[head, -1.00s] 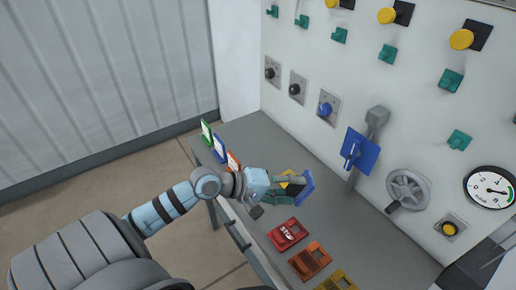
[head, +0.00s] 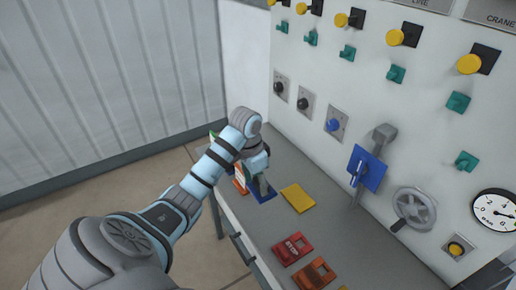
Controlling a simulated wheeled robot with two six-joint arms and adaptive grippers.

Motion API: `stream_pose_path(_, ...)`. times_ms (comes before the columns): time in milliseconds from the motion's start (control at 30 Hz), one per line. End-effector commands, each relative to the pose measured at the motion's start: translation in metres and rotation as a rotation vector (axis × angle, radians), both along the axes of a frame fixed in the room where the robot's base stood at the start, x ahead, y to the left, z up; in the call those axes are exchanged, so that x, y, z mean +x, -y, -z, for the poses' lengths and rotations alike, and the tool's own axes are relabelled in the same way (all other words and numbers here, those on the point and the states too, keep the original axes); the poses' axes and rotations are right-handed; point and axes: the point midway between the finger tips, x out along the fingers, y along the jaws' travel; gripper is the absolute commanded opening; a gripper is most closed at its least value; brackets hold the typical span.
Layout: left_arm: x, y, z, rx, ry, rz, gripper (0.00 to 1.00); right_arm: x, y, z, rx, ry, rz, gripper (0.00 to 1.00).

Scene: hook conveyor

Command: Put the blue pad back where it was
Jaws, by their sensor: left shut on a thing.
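The blue pad (head: 269,196) is under my left gripper (head: 262,187) in the head view, near the left end of the grey bench. My left gripper points down and is shut on the blue pad. The pad looks about level, at or just above the bench top; I cannot tell if it touches. The gripper covers part of it. A yellow pad (head: 298,198) lies flat on the bench just to the right. My right gripper is not in view.
A red STOP block (head: 291,248) and an orange block (head: 314,273) sit nearer on the grey bench (head: 335,222). An orange-edged card (head: 240,180) stands at the bench's left edge, partly behind my arm. A blue-plated lever (head: 368,168) and handwheel (head: 414,208) project from the panel.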

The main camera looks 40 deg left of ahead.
Motion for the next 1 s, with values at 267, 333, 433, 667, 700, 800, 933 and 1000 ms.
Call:
stream_pose_path(267,-0.001,0.001,0.098,-0.001,-0.004,-0.003,0.09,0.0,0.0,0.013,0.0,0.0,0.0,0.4)
stream_pose_path(333,-0.001,0.001,0.108,-0.002,-0.002,-0.001,0.09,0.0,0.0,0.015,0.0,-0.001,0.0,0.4)
stream_pose_path(433,-0.001,0.001,0.124,-0.001,-0.004,-0.002,0.09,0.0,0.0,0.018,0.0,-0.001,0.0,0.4)
stream_pose_path(667,-0.001,0.001,0.155,0.0,0.0,-0.001,0.09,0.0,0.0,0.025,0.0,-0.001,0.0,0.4)
stream_pose_path(700,-0.001,0.001,0.154,0.0,0.0,-0.001,0.09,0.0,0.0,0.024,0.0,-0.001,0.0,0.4)
stream_pose_path(800,-0.001,0.001,0.153,0.0,0.0,-0.001,0.09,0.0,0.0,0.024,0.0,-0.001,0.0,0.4)
stream_pose_path(933,-0.001,0.001,0.156,0.0,-0.001,-0.002,0.09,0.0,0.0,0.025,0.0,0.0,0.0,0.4)
stream_pose_path(1000,-0.001,0.001,0.156,0.0,-0.001,-0.001,0.59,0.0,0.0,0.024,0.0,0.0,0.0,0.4)
